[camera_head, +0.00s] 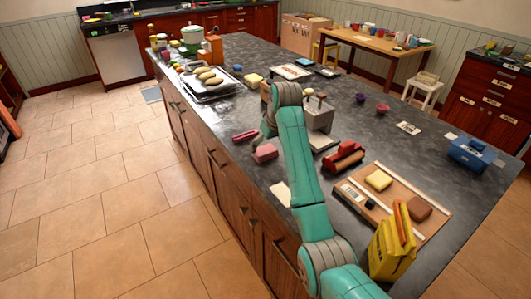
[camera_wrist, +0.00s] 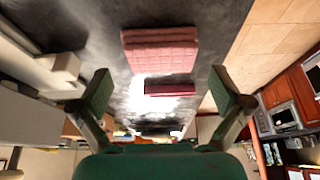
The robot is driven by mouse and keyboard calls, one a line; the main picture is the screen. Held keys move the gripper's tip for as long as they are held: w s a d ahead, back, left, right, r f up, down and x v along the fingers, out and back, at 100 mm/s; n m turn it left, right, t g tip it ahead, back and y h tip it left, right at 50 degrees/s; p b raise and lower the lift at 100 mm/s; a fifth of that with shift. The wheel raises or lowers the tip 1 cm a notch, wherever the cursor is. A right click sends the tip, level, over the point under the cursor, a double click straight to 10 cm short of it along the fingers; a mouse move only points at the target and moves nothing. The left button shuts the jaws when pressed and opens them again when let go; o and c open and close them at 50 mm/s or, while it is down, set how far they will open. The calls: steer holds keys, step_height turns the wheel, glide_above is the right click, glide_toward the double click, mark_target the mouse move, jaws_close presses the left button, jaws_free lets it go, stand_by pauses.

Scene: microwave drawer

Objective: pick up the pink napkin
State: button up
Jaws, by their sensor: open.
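The pink napkin (camera_head: 265,153) looks like a thick, folded pale-pink block lying flat on the dark stone island top. In the wrist view the napkin (camera_wrist: 160,50) shows at the top centre with a quilted, stepped surface, beyond my fingertips. My gripper (camera_wrist: 160,86) is open, fingers wide apart, with nothing held between them. In the head view it is partly hidden by my own arm, close to the napkin. A smaller dark-pink bar (camera_head: 245,136) lies beside the napkin; in the wrist view the bar (camera_wrist: 170,89) appears between my fingers.
A metal box-like appliance (camera_head: 318,117) and a red roll-like object (camera_head: 343,157) stand right of my arm. A wooden board (camera_head: 430,222) carries several blocks, near a yellow bag (camera_head: 392,245). A white sheet (camera_head: 280,194) lies near the island's edge.

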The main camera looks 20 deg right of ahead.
mark_target(266, 149)
steer(key=shift+x, duration=1.65)
steer(key=c, duration=0.8)
step_height(266, 149, up, 10)
